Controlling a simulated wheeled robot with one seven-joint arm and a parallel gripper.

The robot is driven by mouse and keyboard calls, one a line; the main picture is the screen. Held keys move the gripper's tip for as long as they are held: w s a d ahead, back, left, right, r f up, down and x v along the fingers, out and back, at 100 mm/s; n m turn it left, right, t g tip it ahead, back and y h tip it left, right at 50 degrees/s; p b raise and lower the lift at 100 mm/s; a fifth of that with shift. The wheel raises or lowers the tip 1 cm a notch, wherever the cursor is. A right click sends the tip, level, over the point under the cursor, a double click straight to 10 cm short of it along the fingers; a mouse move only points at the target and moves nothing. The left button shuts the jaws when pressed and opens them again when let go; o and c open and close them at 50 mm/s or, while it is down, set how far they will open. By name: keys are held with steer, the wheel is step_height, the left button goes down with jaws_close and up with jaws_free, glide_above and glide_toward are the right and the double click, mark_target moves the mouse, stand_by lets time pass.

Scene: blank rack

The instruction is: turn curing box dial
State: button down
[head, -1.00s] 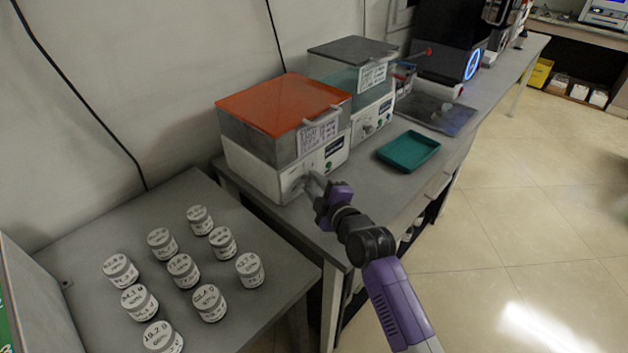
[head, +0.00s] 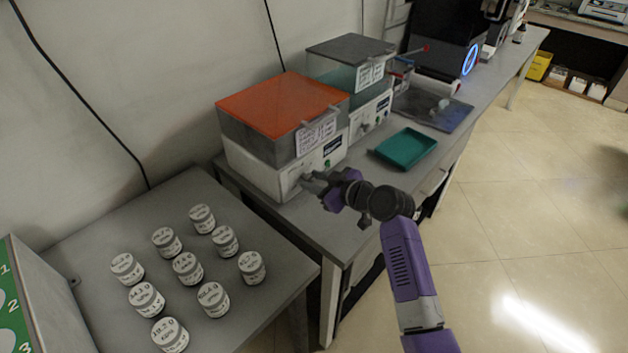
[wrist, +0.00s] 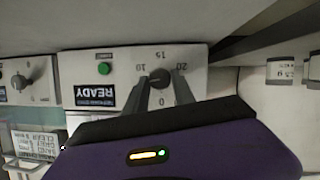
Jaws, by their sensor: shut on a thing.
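The curing box with the orange lid (head: 280,103) stands on the grey bench, its white front panel (head: 318,165) facing my arm. My gripper (head: 306,180) is at the lower left of that panel. In the wrist view my gripper (wrist: 156,92) has its two fingers on either side of the dark dial (wrist: 160,76), shut on it. The scale around the dial shows 0, 10, 15 and 20. The dial's pointer is partly hidden between the fingers. A READY label (wrist: 95,96) and a green button (wrist: 104,68) sit beside the dial.
A second box with a grey lid (head: 350,48) stands behind; its dial (wrist: 20,82) shows in the wrist view. A teal tray (head: 405,148) lies right of the boxes. Several white-lidded jars (head: 187,267) stand on the nearer table.

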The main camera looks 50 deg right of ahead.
steer(key=m+y, duration=0.2)
steer(key=m, duration=0.1)
steer(key=shift+d, duration=0.25)
steer(key=m+y, duration=0.1)
steer(key=m, duration=0.1)
steer(key=m+y+b, duration=0.1)
steer(key=y, duration=0.1)
steer(key=shift+d+f+m, duration=0.15)
steer(key=shift+f+m, duration=0.05)
steer(key=shift+m, duration=0.2)
steer(key=m+y, duration=0.1)
steer(key=m, duration=0.1)
steer(key=m+t+y+b, duration=0.1)
steer(key=m, duration=0.1)
steer(key=shift+d+f, duration=0.1)
steer(key=shift+f, duration=0.1)
steer(key=m+t+y+b, duration=0.1)
steer(key=m, duration=0.2)
steer(key=shift+f+m+t, duration=0.1)
steer(key=shift+m+t, duration=0.2)
steer(key=shift+m, duration=0.3)
steer(key=c, duration=1.1)
jaws_free()
steer(key=shift+o, duration=0.2)
steer(key=shift+d, duration=0.1)
